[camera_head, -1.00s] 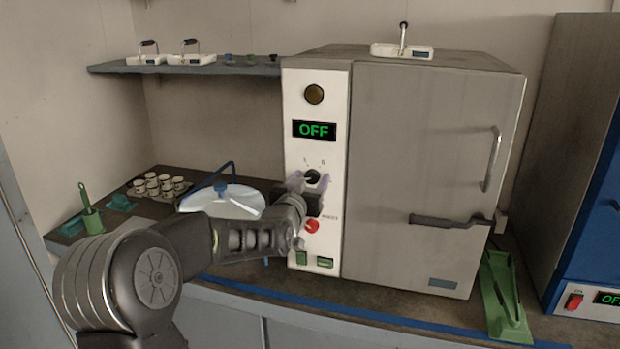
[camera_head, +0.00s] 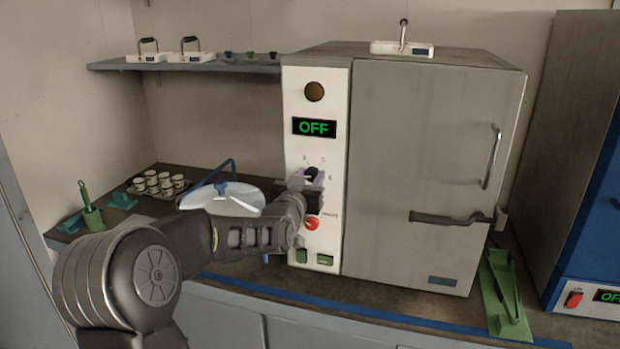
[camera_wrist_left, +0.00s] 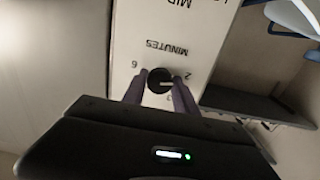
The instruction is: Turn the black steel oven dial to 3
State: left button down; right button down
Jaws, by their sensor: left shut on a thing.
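The black dial (camera_head: 312,172) is on the white control panel (camera_head: 295,100) of the steel oven (camera_head: 430,150). It also shows in the left wrist view (camera_wrist_left: 160,81), with the word MINUTES and the numbers 6 and 2 around it; a number near the gripper is partly hidden. My left gripper (camera_head: 308,180) is at the dial, its two purple fingers on either side of it, shut on it. It also shows in the left wrist view (camera_wrist_left: 158,90). The display (camera_head: 314,128) reads OFF. My right gripper is not in view.
A red button (camera_head: 311,223) and green switches (camera_head: 325,260) are below the dial. The oven door has a vertical handle (camera_head: 492,158) and a dark lever (camera_head: 445,220). A glass-like lid (camera_head: 240,197) and a tray of small cups (camera_head: 158,183) stand left on the counter.

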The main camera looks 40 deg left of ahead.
pick_arm(q)
jog(key=m+b, duration=0.2)
jog(key=b, duration=0.1)
jog(key=shift+f, duration=0.2)
jog(key=shift+m+b, duration=0.7)
jog(key=shift+m, duration=0.3)
jog(key=shift+r+m+b, duration=0.1)
jog(key=shift+m+b, duration=0.4)
jog(key=shift+m, duration=0.3)
jog(key=m+b, duration=0.1)
jog(key=m, duration=0.2)
jog(key=shift+m, duration=0.4)
jog(key=shift+r+m, duration=0.1)
jog(key=shift+m, duration=2.1)
jog(key=c, duration=1)
grip_release()
